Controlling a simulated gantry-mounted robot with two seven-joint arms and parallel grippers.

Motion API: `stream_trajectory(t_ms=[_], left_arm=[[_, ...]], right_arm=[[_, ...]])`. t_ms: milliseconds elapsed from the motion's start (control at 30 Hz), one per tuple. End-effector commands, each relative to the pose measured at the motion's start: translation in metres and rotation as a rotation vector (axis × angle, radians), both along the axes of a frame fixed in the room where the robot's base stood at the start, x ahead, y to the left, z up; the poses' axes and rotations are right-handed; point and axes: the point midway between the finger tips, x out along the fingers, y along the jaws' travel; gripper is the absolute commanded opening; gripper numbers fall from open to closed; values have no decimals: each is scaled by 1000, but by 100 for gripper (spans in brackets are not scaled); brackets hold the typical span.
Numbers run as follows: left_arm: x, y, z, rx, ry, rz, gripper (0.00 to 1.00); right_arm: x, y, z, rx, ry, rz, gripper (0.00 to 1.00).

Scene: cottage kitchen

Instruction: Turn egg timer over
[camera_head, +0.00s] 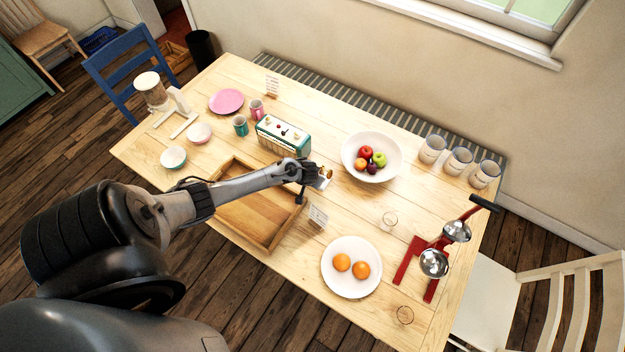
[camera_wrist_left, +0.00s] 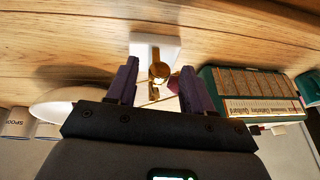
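In the head view the left gripper (camera_head: 318,177) is above the table, right of the wooden tray, and partly hides the timer. My right gripper is in neither view.
A teal radio (camera_head: 284,136) stands close behind the gripper, a white fruit bowl (camera_head: 392,165) to its right. The wooden tray (camera_head: 258,241) lies under my arm.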

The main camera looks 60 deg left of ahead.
Motion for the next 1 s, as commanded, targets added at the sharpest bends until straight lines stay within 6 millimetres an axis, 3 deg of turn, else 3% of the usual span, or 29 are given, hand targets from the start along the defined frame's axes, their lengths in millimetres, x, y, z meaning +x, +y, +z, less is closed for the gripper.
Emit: stream_trajectory(t_ms=[367,1000], left_arm=[[-3,-2,8,-1,1,-1,52],[-29,-28,91,-2,-1,-1,52]], right_arm=[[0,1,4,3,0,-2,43],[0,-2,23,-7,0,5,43]])
